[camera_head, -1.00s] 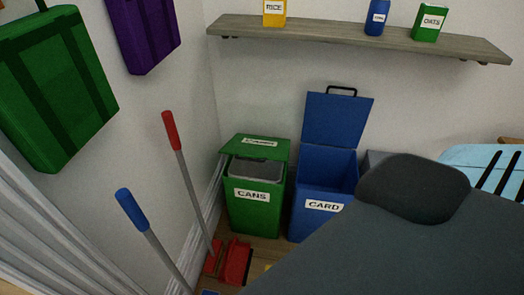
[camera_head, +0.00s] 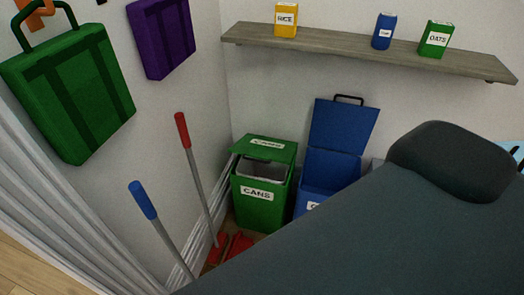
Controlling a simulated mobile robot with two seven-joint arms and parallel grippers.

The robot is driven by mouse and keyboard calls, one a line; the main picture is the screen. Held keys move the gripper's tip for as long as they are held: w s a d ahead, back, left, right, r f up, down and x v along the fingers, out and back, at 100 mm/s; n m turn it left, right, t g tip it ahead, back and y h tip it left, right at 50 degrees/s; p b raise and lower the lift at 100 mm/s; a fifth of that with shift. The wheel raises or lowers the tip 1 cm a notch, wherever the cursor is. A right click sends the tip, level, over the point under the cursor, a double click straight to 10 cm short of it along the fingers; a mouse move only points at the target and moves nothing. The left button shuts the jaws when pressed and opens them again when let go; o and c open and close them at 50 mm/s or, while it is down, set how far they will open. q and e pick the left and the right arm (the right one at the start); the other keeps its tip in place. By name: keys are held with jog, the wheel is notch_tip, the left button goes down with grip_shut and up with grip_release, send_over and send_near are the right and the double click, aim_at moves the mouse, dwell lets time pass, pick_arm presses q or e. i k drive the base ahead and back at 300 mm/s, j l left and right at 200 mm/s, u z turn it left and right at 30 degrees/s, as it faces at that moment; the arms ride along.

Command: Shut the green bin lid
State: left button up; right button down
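The green bin (camera_head: 259,205) labelled CANS stands on the floor in the corner. Its green lid (camera_head: 265,148) is partly raised and tilted, with a gap at the front that shows a grey inner rim (camera_head: 262,172). The lid also carries a label on top. Neither of my grippers shows in the head view.
A blue bin (camera_head: 327,175) with its lid upright stands right of the green bin. A large dark padded piece (camera_head: 400,225) fills the lower right. A red-handled tool (camera_head: 195,165) and a blue-handled tool (camera_head: 150,215) stand at left. A shelf (camera_head: 360,48) is above.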

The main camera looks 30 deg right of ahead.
aim_at(271, 149)
jog(key=i+l, duration=0.15)
jog(key=l, duration=0.25)
jog(key=i+l, duration=0.2)
jog(key=l, duration=0.2)
jog(key=i+l, duration=0.2)
jog(key=l, duration=0.2)
jog(key=i+l+u, duration=0.1)
jog(key=l, duration=0.25)
jog(key=i, duration=0.05)
